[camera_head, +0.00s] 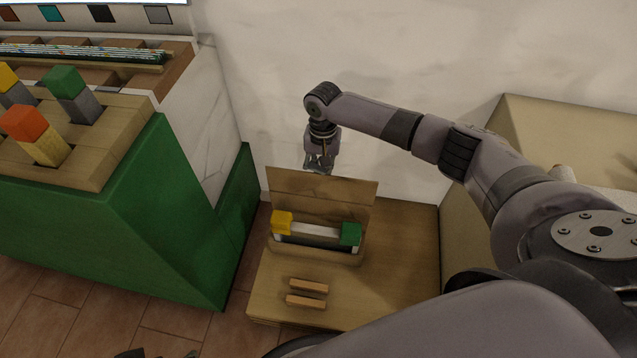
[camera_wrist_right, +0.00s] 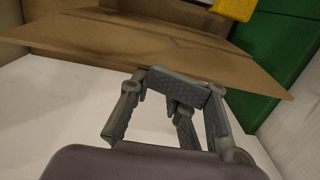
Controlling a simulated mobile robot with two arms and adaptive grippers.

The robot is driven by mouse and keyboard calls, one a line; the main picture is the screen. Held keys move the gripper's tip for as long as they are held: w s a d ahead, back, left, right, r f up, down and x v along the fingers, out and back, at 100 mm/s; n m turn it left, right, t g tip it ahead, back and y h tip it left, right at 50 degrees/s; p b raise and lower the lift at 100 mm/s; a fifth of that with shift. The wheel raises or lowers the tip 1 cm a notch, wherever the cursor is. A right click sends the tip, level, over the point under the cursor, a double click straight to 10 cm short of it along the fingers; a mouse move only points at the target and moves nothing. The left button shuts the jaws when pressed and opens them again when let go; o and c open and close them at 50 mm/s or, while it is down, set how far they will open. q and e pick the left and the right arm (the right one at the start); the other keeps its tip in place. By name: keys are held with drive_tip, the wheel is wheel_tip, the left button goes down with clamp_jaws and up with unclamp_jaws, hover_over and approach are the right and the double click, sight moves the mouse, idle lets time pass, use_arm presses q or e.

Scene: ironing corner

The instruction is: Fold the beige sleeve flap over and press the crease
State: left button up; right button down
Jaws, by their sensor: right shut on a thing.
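The beige flap (camera_head: 325,188) stands up at the back of a low tray-like piece on the wooden bench, tilted a little backward. It looks like a flat brown-beige panel and also fills the upper part of the right wrist view (camera_wrist_right: 140,38). My right gripper (camera_head: 319,168) is at the flap's top edge, left of the edge's middle. It is shut on that edge; in the right wrist view its grey fingers (camera_wrist_right: 178,90) meet the panel's rim. The crease at the flap's foot is partly hidden. My left gripper cannot be made out.
In front of the flap, a yellow block (camera_head: 282,222) and a green block (camera_head: 350,234) sit at the ends of a white strip (camera_head: 314,233). Two small wooden bars (camera_head: 308,286) lie nearer. A green cabinet (camera_head: 130,215) stands left; a white wall (camera_head: 260,80) is close behind.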

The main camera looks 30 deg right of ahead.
sight(320, 179)
use_arm(q)
drive_tip(key=shift+s, duration=0.2)
use_arm(e)
drive_tip(key=shift+s+a+r+p, duration=0.15)
drive_tip(key=shift+s+a+p, duration=0.4)
drive_tip(key=shift+p, duration=0.8)
use_arm(q)
drive_tip(key=x, duration=0.3)
drive_tip(key=shift+w, duration=0.1)
use_arm(e)
drive_tip(key=shift+d, duration=0.1)
drive_tip(key=shift+s+a+p, duration=0.2)
drive_tip(key=shift+s+p, duration=0.1)
drive_tip(key=shift+p, duration=0.3)
use_arm(q)
wheel_tip(320, 179, down, 8)
drive_tip(key=g+p, duration=0.1)
drive_tip(key=shift+d, duration=0.15)
use_arm(e)
drive_tip(key=shift+s+a, duration=0.25)
drive_tip(key=shift+s, duration=0.1)
